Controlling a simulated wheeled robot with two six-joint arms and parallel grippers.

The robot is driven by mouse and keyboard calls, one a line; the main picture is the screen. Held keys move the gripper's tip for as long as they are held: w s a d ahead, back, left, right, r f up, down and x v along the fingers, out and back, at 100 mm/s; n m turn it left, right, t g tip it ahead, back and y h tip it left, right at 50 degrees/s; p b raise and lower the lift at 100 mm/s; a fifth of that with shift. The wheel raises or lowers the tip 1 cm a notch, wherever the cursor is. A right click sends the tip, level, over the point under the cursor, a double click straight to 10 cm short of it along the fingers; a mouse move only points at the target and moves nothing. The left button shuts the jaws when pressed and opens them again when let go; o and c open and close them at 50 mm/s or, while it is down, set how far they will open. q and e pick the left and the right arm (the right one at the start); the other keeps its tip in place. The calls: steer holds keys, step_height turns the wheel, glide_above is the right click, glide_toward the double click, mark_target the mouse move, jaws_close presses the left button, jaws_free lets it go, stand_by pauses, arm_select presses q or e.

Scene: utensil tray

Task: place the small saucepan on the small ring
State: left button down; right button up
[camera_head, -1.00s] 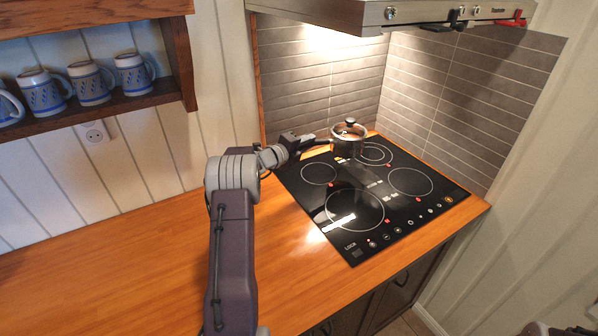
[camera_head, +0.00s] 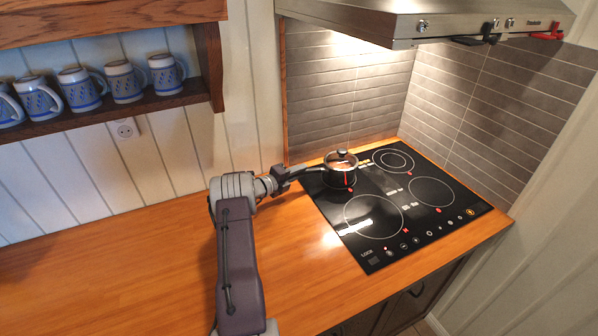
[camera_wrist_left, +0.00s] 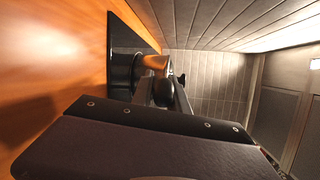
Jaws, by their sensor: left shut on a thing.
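The small saucepan (camera_head: 341,178), dark and shiny with a glass lid and dark knob, is upright at the back left of the black cooktop (camera_head: 330,207). It covers the spot of the small ring, which is hidden beneath it. I cannot tell whether its base touches the glass. My left gripper (camera_head: 287,176) is left of the pan, shut on its long handle. In the left wrist view the pan (camera_wrist_left: 122,72) is partly hidden behind the gripper fingers (camera_wrist_left: 160,92). My right gripper is not in view.
The double ring (camera_head: 393,160), right ring (camera_head: 431,192) and large front ring (camera_head: 373,216) are empty. A tiled wall (camera_head: 345,95) stands behind, with a range hood (camera_head: 420,25) above. The wooden counter (camera_head: 120,260) on the left is clear. Mugs (camera_head: 80,88) stand on a shelf.

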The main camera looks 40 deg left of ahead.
arm_select(q)
steer(key=shift+r, duration=0.15)
steer(key=c, duration=1.3)
jaws_free()
steer(key=shift+f, duration=0.2)
steer(key=shift+s, duration=0.1)
